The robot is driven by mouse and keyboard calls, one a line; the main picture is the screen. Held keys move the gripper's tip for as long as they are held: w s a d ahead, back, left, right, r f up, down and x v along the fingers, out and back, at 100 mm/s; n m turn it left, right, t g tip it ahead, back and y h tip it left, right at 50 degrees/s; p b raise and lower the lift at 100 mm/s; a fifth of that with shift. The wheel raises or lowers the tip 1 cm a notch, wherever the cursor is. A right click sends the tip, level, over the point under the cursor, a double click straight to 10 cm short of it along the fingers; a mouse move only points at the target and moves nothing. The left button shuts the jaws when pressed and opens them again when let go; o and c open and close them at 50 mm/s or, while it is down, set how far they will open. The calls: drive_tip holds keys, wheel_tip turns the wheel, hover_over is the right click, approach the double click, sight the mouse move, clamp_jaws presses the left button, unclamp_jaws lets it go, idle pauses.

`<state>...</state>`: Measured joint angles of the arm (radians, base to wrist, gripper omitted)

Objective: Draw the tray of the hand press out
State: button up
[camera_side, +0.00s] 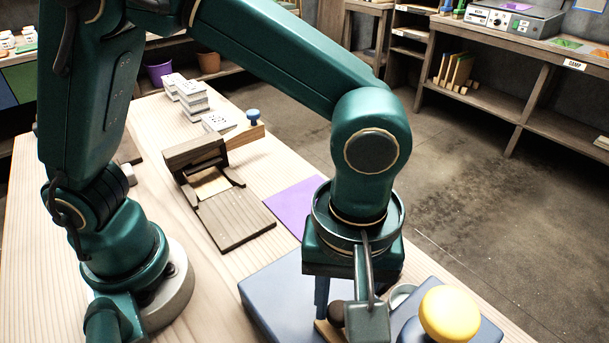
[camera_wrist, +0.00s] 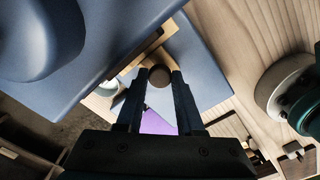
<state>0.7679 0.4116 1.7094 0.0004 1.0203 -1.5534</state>
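The hand press has a blue-grey base (camera_side: 268,290) and a yellow ball knob (camera_side: 449,313) in the side view. Its blue body also fills the upper left of the wrist view (camera_wrist: 40,35). A dark brown round knob (camera_wrist: 159,75) sits on the pale wooden tray edge (camera_wrist: 140,60). The rest of the tray is hidden by the press. My gripper (camera_wrist: 161,72) has one fingertip on each side of the brown knob, with almost no gap showing. I cannot tell whether the fingers press on it. In the side view my gripper largely hides the knob and tray.
A purple sheet (camera_side: 296,205) lies on the wooden table behind the press. A dark wooden hinged frame (camera_side: 233,215) stands left of it. Stacked pale blocks (camera_side: 190,98) and a blue-knobbed wooden piece (camera_side: 250,128) are further back. Shelves stand beyond the table.

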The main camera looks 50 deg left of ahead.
clamp_jaws()
drive_tip(key=shift+r, duration=0.1)
idle(1.0)
